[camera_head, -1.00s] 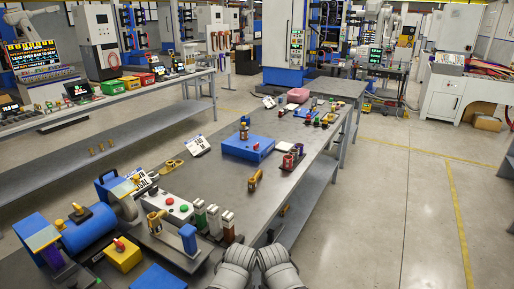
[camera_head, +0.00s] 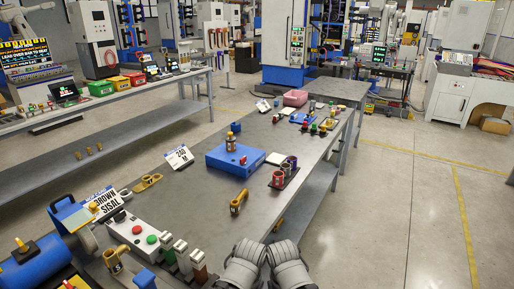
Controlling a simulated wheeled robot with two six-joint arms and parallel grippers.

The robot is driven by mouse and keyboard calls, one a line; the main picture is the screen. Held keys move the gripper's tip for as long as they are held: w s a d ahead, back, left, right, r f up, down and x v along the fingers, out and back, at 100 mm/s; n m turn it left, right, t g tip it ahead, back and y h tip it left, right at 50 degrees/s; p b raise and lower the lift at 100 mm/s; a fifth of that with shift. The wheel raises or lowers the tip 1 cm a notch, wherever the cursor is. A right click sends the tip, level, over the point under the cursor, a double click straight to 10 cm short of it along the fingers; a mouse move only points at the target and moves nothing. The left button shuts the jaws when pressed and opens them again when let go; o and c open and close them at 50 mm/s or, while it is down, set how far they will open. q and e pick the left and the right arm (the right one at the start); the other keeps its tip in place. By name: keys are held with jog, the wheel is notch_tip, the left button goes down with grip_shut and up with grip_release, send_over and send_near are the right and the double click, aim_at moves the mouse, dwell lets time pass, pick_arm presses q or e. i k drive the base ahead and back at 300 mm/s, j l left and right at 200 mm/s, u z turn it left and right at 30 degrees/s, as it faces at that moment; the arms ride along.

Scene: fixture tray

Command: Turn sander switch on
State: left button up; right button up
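A blue cylindrical machine (camera_head: 42,266) with a grey wheel, which looks like the sander, lies at the lower left and is partly cut off by the frame edge. Grey parts of my two arms show at the bottom centre, apart from the machine. No gripper fingers are visible.
Several upright coloured blocks (camera_head: 182,258) stand beside the control box. A sign reading "BROWN SISAL" (camera_head: 104,203) stands behind it. A blue box (camera_head: 236,160) and a dark holder with cups (camera_head: 284,176) are farther along the grey table (camera_head: 200,208). Open floor lies right.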

aim_at(243, 162)
jog(key=i+l, duration=0.2)
jog(key=i, duration=0.2)
jog(key=i+l+z, duration=0.1)
jog(key=i+l, duration=0.15)
jog(key=i, duration=0.15)
jog(key=i+l, duration=0.15)
jog(key=i, duration=0.25)
jog(key=i+l+z, duration=0.1)
jog(key=i, duration=0.35)
jog(key=l, duration=0.1)
